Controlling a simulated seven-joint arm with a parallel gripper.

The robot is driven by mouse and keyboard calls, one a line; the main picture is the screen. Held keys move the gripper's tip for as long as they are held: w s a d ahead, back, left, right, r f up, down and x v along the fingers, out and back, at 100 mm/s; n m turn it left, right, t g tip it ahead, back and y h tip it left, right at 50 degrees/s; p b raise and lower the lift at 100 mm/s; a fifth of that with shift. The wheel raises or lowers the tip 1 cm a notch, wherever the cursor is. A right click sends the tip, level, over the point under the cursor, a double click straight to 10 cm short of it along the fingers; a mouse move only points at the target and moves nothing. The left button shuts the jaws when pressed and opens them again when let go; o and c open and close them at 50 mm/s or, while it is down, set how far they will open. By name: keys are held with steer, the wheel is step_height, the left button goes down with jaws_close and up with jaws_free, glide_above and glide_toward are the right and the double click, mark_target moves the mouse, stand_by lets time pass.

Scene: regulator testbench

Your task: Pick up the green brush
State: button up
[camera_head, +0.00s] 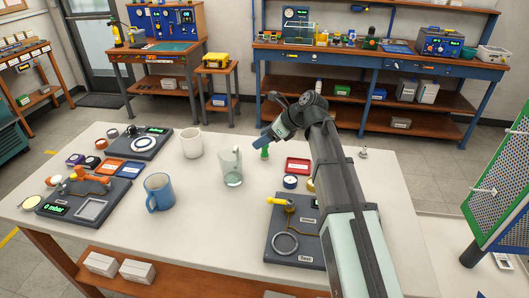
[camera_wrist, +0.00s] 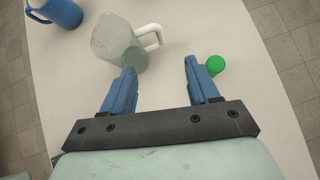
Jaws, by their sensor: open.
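The green brush shows in the head view as a small green upright piece (camera_head: 264,153) on the white table, just below my gripper (camera_head: 262,140). In the wrist view its round green top (camera_wrist: 215,66) lies just right of the right fingertip, outside the gap between the fingers. My gripper (camera_wrist: 159,67) has its two blue fingers spread wide with nothing held between them. Whether the right finger touches the brush cannot be told. The brush's lower part is hard to make out.
A clear glass jug (camera_head: 232,170) stands just left of my gripper; it also shows ahead of the fingers in the wrist view (camera_wrist: 112,38). A white mug (camera_head: 191,144) and a blue mug (camera_head: 157,193) stand farther left. A red tray (camera_head: 298,164) and blue roll (camera_head: 290,182) lie right.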

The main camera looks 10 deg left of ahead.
steer(key=shift+a, duration=0.1)
steer(key=r+n+g+h, duration=0.2)
steer(key=n+h, duration=0.1)
steer(key=h, duration=0.4)
glide_above(264, 148)
steer(key=w+d, duration=0.1)
steer(key=w, duration=0.1)
steer(key=f, duration=0.5)
steer(key=a+f, duration=0.1)
steer(key=f, duration=0.2)
steer(key=shift+f, duration=0.15)
steer(key=shift+s+a+f, duration=0.1)
steer(key=shift+s+f, duration=0.05)
steer(key=shift+f, duration=1.2)
steer(key=shift+s+a+f, duration=0.1)
steer(key=shift+f, duration=1.2)
